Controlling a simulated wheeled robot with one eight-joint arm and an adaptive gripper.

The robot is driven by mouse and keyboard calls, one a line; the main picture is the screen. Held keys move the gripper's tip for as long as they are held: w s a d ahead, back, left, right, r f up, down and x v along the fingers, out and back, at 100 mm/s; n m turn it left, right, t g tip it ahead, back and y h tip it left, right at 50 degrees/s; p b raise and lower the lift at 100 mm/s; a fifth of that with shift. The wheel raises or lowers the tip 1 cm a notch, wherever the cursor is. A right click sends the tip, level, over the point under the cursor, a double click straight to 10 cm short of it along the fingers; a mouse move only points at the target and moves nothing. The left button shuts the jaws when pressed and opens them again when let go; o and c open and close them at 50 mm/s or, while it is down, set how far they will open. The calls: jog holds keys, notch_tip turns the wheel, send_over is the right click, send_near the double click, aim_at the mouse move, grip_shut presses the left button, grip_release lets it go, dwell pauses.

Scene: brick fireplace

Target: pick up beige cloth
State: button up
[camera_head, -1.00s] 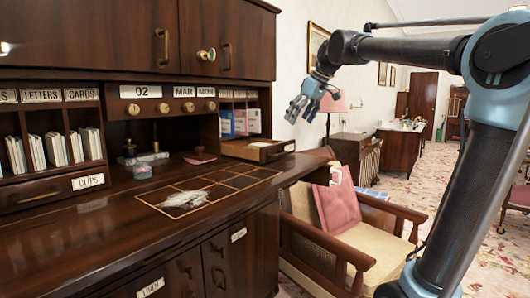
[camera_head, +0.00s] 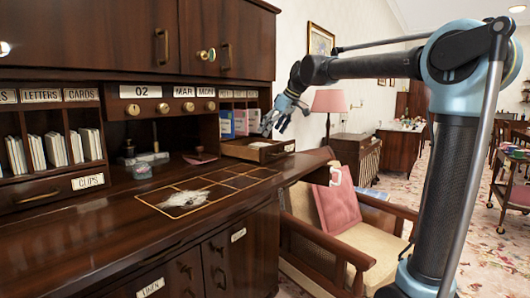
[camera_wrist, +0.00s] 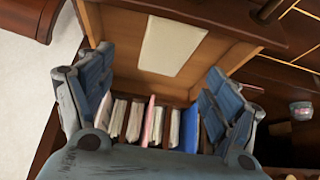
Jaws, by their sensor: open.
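A flat cream rectangle (camera_wrist: 171,45), which looks like the beige cloth, lies in the open wooden drawer (camera_wrist: 113,30) in the wrist view. In the head view that drawer (camera_head: 276,154) sticks out at the desk's right end, and I cannot make out the cloth in it. My gripper (camera_head: 275,123) is above the drawer. In the wrist view my gripper (camera_wrist: 160,75) has its fingers wide apart with nothing between them, and the cloth shows beyond the fingertips, not touched.
A crumpled whitish thing (camera_head: 184,199) lies on the desk's gridded panel. Books and papers (camera_head: 240,122) stand in the slots above the drawer. A glass jar (camera_head: 140,171) is on the desk. A chair (camera_head: 368,238) with a pink cushion (camera_head: 341,207) stands to the right.

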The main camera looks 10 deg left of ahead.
aim_at(264, 144)
jog(key=shift+s+x, duration=0.15)
jog(key=shift+x, duration=1.5)
jog(key=shift+s+x, duration=0.15)
jog(key=shift+x, duration=1.45)
jog(key=shift+f, duration=0.15)
jog(key=c, duration=1.1)
